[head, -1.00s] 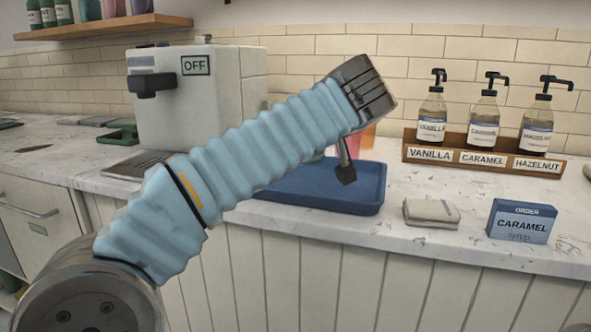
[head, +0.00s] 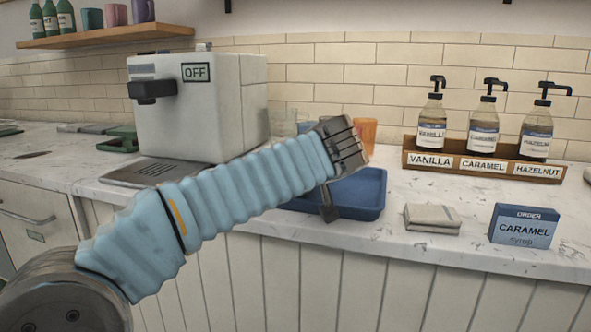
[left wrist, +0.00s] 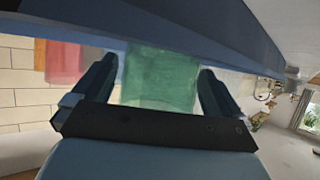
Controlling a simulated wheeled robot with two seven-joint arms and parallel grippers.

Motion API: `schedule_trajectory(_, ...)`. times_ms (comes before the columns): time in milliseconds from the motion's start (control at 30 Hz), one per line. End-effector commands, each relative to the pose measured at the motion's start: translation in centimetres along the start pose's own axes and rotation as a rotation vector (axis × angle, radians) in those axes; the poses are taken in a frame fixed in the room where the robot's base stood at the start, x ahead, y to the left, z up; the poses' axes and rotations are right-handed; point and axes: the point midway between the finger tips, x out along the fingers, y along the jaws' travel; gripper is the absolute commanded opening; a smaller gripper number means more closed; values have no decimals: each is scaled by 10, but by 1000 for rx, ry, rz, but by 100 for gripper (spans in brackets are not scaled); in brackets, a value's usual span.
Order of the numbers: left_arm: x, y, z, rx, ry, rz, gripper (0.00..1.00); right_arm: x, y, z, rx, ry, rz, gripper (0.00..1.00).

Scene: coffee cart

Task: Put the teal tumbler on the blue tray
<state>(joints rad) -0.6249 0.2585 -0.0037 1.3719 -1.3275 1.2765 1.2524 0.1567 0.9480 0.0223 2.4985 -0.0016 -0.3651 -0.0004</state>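The teal tumbler (left wrist: 160,82) shows in the left wrist view, between the two fingers of my left gripper (left wrist: 158,80). The fingers are apart, with narrow gaps seen on both sides of it. The blue tray (head: 358,194) lies on the counter; its rim crosses the top of the left wrist view (left wrist: 190,30) and hides the tumbler's end, so I cannot tell whether tumbler and tray touch. In the head view my left gripper (head: 328,208) is over the tray's front edge, and the teal tumbler is hidden behind my arm. My right gripper is not in view.
An orange tumbler (head: 366,134) stands behind my gripper, and a clear glass (head: 284,123) stands beside the coffee machine (head: 197,105). A folded cloth (head: 432,218), a caramel order box (head: 522,226) and a rack of syrup bottles (head: 482,165) are to the right.

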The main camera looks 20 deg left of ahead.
Motion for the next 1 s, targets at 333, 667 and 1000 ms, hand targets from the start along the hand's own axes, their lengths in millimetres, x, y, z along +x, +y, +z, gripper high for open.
schedule_trajectory(333, -25, 0, 0, -1, 2, 4, 100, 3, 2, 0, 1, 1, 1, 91)
schedule_trajectory(667, -98, 1, 0, -1, 2, 4, 100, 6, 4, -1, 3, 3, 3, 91)
schedule_trajectory(1000, -121, 0, 0, 0, 1, 0, 100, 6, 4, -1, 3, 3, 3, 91)
